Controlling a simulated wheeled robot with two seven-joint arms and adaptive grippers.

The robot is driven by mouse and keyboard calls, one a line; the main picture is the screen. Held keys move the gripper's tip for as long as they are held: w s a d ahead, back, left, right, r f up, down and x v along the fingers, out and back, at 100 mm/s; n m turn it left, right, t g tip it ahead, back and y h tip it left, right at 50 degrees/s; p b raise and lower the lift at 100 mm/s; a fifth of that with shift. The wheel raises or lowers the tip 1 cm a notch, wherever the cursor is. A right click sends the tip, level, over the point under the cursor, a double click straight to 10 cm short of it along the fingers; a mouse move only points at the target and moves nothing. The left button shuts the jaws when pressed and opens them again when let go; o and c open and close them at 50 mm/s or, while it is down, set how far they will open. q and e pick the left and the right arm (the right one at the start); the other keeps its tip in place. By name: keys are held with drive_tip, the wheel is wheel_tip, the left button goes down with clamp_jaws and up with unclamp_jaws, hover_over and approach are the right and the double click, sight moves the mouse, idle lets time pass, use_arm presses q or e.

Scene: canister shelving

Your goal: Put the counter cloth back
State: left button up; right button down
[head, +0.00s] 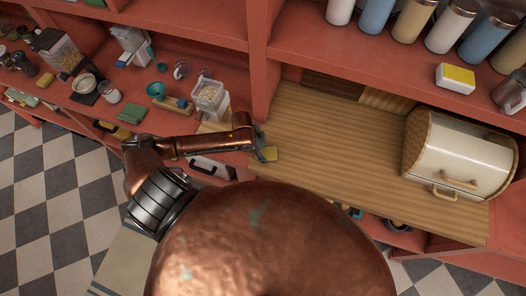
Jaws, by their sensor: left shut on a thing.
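My left gripper (264,150) is at the left end of the wooden counter. A green folded cloth-like thing (131,113) lies on the red shelf at the left, apart from the gripper. My right gripper is not in view.
The wooden counter (335,145) is mostly clear. A cream bread bin (455,150) stands at its right end. Canisters (412,20) and a yellow-and-white block (455,77) stand on the shelf above. A clear tub (209,95) is left of the upright panel.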

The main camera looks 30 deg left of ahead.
use_arm(q)
drive_tip(key=o, duration=1)
drive_tip(key=b+v, duration=0.1)
drive_tip(key=v, duration=1.1)
drive_tip(key=shift+r, duration=0.1)
